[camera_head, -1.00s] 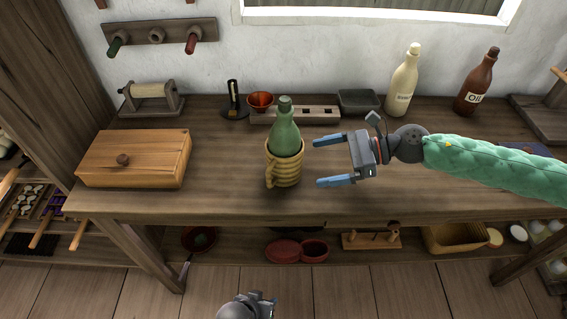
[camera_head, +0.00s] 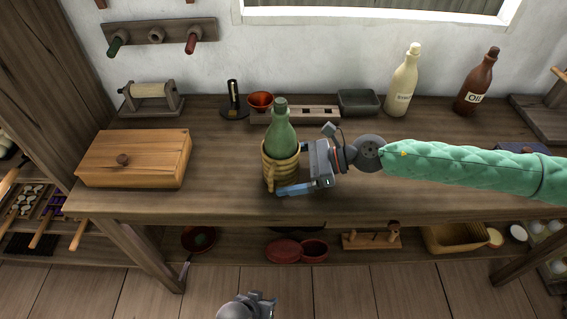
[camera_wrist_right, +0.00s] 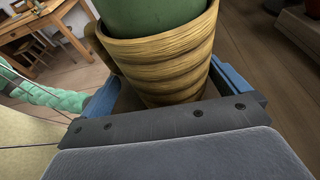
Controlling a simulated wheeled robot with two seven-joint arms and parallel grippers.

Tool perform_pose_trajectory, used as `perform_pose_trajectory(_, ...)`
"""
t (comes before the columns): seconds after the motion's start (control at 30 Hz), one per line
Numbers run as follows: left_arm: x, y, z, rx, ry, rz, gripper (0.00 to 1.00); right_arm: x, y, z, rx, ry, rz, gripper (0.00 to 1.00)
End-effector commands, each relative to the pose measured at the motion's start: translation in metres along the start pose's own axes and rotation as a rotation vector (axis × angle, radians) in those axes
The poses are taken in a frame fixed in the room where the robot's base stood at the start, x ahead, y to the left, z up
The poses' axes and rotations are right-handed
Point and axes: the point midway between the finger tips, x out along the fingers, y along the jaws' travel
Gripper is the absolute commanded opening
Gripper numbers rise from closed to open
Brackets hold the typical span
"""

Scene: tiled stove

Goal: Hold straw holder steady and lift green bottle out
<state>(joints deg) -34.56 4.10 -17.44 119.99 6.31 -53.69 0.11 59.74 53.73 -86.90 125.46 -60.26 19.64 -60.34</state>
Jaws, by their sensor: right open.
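The green bottle (camera_head: 281,133) stands upright in the woven straw holder (camera_head: 281,171) on the table, its lower part hidden inside. The holder's handle faces the front left. My right gripper (camera_head: 284,178) is open around the holder, coming from the right. One blue finger passes in front of the holder and the other is hidden behind it. In the right wrist view the holder (camera_wrist_right: 165,62) sits between the blue fingers near the palm, with the bottle (camera_wrist_right: 150,14) in it. My left gripper (camera_head: 262,302) is low, below the table's front edge; its jaws are unclear.
A wooden box (camera_head: 135,160) stands to the left on the table. At the back are a red bowl (camera_head: 260,101), a grey tray (camera_head: 358,101), a cream bottle (camera_head: 402,82) and a brown oil bottle (camera_head: 476,84). The table front is clear.

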Motion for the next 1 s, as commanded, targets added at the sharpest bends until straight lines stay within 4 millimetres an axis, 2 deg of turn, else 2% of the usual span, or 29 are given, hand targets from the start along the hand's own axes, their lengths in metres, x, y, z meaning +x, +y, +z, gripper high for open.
perform_pose_trajectory(0.13,0.0,0.0,0.0,0.0,0.0,0.0,0.36,0.0065,0.0002,0.0,-0.001,0.0,0.001,1.0)
perform_pose_trajectory(0.43,0.0,0.0,0.0,0.0,0.0,0.0,0.36,0.0075,0.0,-0.0002,0.0,0.0,0.0,1.0)
perform_pose_trajectory(0.47,0.0,0.0,0.0,0.0,0.0,0.0,0.36,0.0075,0.0,-0.0002,0.0,0.0,0.0,0.98)
perform_pose_trajectory(0.63,0.0,0.0,0.0,0.0,0.0,0.0,0.36,0.0075,0.0001,-0.0002,0.0,0.0,0.0,0.66)
perform_pose_trajectory(1.0,0.0,0.0001,0.0,0.0,0.0,0.0,0.36,0.0074,0.0001,-0.0002,0.0,0.0,0.0,0.65)
